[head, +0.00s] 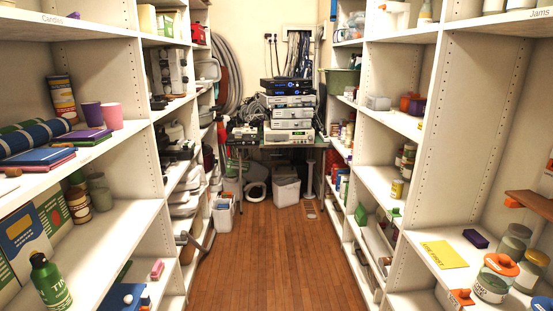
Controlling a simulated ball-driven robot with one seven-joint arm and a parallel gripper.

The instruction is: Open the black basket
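I cannot make out a black basket for certain in the head view. A dark green bin (343,81) stands on an upper shelf at the back right. A whitish bin (286,191) stands on the floor under the back table, and its top is hard to make out. Another light bin (223,213) with items in it stands on the floor at the left. My gripper is not in view.
White shelves (100,235) full of goods line the left, and more shelves (384,184) line the right. The wooden floor (270,255) between them is clear. At the far end, stacked electronics (291,114) stand on a table. A coiled hose (228,75) hangs beside them.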

